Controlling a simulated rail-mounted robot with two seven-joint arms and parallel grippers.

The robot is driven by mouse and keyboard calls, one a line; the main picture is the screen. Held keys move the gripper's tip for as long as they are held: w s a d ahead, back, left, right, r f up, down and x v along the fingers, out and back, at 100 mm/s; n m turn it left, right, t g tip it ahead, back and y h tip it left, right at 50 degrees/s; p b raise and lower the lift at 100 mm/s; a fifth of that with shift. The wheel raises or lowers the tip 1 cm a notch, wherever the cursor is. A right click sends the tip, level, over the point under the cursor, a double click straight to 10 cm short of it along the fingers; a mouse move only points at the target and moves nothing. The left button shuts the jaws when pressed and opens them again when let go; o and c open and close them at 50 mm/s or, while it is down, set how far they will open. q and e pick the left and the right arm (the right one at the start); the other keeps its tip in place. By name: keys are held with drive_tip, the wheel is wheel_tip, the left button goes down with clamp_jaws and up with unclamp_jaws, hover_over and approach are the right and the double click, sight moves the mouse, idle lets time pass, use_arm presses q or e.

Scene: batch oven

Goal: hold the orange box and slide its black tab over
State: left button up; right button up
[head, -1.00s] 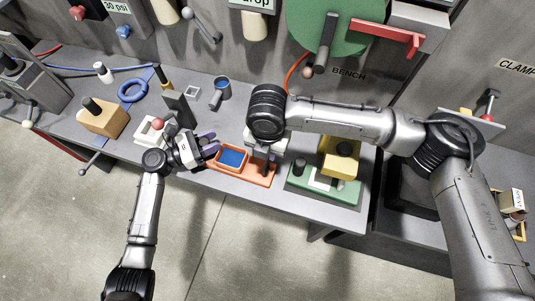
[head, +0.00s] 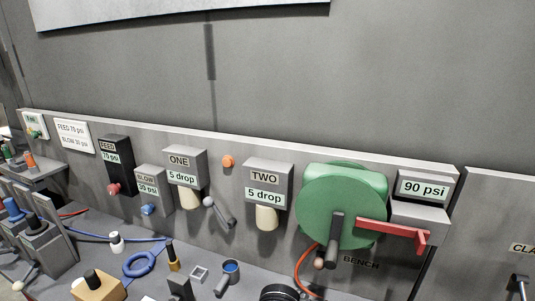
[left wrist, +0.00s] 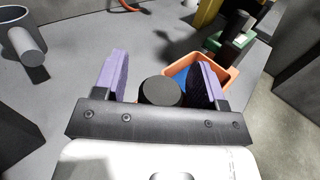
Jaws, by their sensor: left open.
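The orange box (left wrist: 180,63) shows in the left wrist view with blue inside it, partly hidden behind my right-hand finger there. My left gripper (left wrist: 162,61) has two purple finger pads set wide apart. It is open, with its right-hand finger close to the box; I cannot tell whether they touch. A black round piece (left wrist: 162,92) sits between the fingers; I cannot tell what it belongs to. I cannot make out the box's black tab. The head view now looks higher up and shows neither the box nor either gripper.
A green block (left wrist: 246,45) lies beyond the box. A grey cup (left wrist: 22,43) stands at the upper left of the wrist view. In the head view a green drum (head: 335,205) with a red lever (head: 392,232) is on the back panel. A blue ring (head: 139,264) lies on the bench.

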use_arm(q)
drive_tip(key=shift+a, duration=0.1)
drive_tip(key=v, duration=1.1)
drive_tip(key=shift+s+a, duration=0.2)
drive_tip(key=shift+a, duration=0.15)
